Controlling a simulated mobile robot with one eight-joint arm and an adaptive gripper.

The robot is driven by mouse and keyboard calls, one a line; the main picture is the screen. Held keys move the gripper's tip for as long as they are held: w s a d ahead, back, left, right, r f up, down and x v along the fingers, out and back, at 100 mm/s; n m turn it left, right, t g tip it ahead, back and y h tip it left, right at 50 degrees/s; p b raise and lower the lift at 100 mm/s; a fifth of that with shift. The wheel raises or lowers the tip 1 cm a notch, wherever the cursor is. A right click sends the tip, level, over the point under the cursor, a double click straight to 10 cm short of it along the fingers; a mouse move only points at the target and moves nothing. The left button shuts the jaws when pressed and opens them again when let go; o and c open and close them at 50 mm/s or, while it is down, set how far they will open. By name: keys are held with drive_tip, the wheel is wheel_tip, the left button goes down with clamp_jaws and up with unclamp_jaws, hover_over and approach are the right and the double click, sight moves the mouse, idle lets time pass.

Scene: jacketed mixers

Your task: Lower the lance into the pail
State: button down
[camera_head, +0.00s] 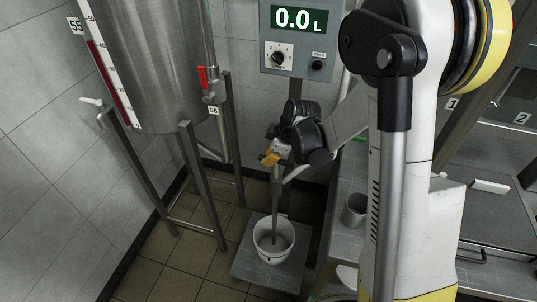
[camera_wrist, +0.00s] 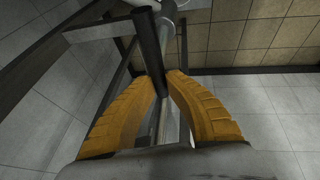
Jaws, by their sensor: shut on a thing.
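The lance (camera_head: 275,200) is a thin grey rod that hangs close to upright, with its lower end inside the mouth of the white pail (camera_head: 262,252). Whether its tip touches the pail's bottom cannot be told. My gripper (camera_head: 270,158) is above the pail and shut on the upper part of the lance. In the wrist view, the yellow fingers of my gripper (camera_wrist: 166,82) close around the lance, seen as a dark bar (camera_wrist: 149,48) between them. The pail stands upright on a grey platform (camera_head: 245,270).
A steel tank (camera_head: 155,60) on legs, with a red-handled valve (camera_head: 207,78), stands at the left. A display panel (camera_head: 290,55) reading 0.0 L is behind. A bench (camera_head: 343,240) with a grey cup (camera_head: 354,209) is right of the pail. Tiled floor is free in front of the tank.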

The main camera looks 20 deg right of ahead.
drive_tip(key=shift+f, duration=0.45)
drive_tip(key=c, duration=1.4)
unclamp_jaws()
drive_tip(key=shift+o, duration=0.2)
drive_tip(key=v, duration=1.2)
drive_tip(key=shift+s, duration=0.1)
